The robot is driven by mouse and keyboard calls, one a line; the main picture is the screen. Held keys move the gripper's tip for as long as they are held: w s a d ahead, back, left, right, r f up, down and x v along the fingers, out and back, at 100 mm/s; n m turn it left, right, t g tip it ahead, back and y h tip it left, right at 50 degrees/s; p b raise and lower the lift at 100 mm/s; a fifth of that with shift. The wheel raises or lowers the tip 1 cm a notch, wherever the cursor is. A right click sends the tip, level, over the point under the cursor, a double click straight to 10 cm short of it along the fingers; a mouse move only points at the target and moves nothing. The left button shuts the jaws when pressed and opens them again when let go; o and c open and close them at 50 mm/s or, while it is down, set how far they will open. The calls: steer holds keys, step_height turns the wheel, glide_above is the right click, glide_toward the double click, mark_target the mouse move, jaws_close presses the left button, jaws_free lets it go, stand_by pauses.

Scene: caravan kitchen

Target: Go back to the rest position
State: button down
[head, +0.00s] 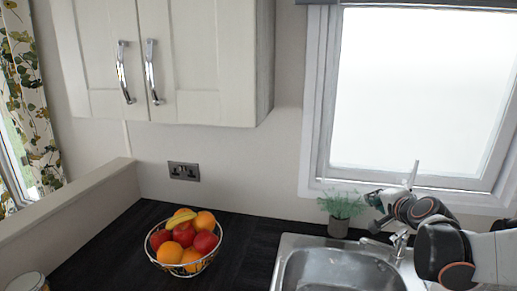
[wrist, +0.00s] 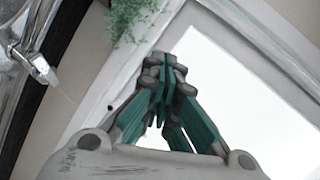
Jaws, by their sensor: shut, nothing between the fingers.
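My gripper (head: 376,212) is at the right of the head view, held above the sink area in front of the window. In the wrist view my gripper (wrist: 168,65) has its teal-lined fingers brought together at the tips. Nothing is held between them. Part of my arm reaches in from the right edge of the head view.
The tap (head: 398,243) and steel sink (head: 340,272) lie below my gripper. A potted plant (head: 341,209) stands just left of it. A window (head: 420,90) is behind. A fruit bowl (head: 186,262) sits on the dark counter, with wall cupboards (head: 165,60) above.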

steer(key=s+a+r+n+g+y, duration=0.15)
steer(key=s+a+n, duration=0.25)
steer(key=a, duration=0.5)
steer(key=s+a+r+n+g+y, duration=0.1)
steer(key=s+a+r+n, duration=0.2)
steer(key=a, duration=0.5)
steer(key=s+d+f+n+g+h, duration=0.1)
steer(key=s+f, duration=0.4)
steer(key=s, duration=0.6)
steer(key=s+f+n+g+h+b, duration=0.1)
steer(key=s+f+n+g, duration=0.2)
steer(key=s+f+n, duration=0.3)
steer(key=s, duration=0.5)
steer(key=shift+d, duration=0.35)
